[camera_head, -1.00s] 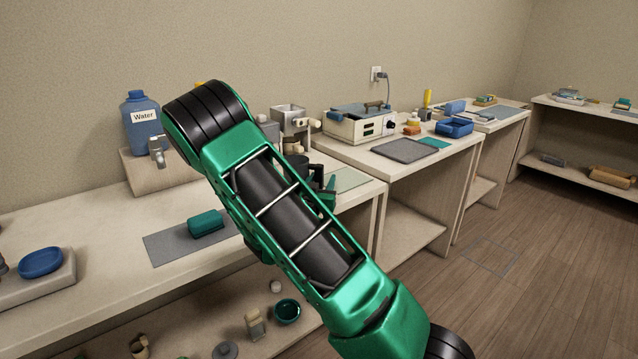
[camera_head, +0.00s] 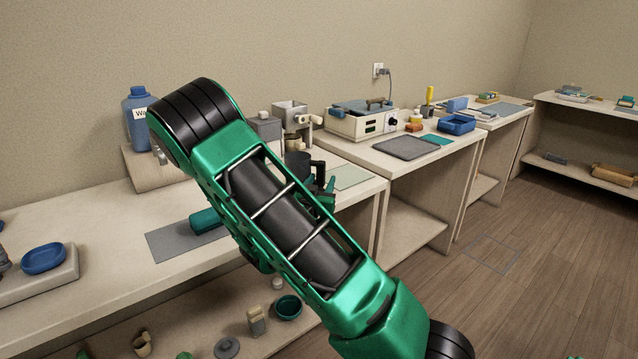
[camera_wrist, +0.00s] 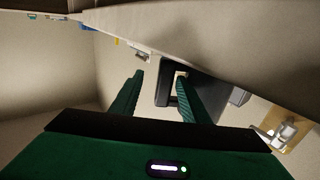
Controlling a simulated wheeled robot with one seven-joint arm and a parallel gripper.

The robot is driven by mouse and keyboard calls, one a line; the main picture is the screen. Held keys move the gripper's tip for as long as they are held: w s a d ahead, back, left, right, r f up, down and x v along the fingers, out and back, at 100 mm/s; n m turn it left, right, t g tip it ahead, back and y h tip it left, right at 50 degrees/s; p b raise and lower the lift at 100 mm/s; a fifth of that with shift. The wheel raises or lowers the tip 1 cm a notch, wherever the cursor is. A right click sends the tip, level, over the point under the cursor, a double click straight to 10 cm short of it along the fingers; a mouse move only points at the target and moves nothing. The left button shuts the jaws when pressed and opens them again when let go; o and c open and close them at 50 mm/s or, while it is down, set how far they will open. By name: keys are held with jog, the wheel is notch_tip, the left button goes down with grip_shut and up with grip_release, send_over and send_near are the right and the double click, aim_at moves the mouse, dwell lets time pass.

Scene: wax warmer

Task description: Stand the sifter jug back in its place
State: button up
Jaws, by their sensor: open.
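A black jug with a handle, which I take to be the sifter jug (camera_head: 297,163), stands upright near the right end of the left bench, partly behind my arm. In the wrist view the dark jug (camera_wrist: 208,92) is just beyond my fingers, partly covered by the right one. My gripper (camera_wrist: 158,78) is open, and the dark handle shows between its two green fingers. I cannot tell whether a finger touches it. In the head view only a bit of my gripper (camera_head: 326,195) shows, beside the handle.
A pale green mat (camera_head: 352,177) lies right of the jug, near the bench end. A metal-topped machine (camera_head: 290,115) and a grey box (camera_head: 264,128) stand behind. A wax warmer (camera_head: 362,121) is on the middle bench.

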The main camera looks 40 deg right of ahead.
jog(key=shift+v, duration=2.25)
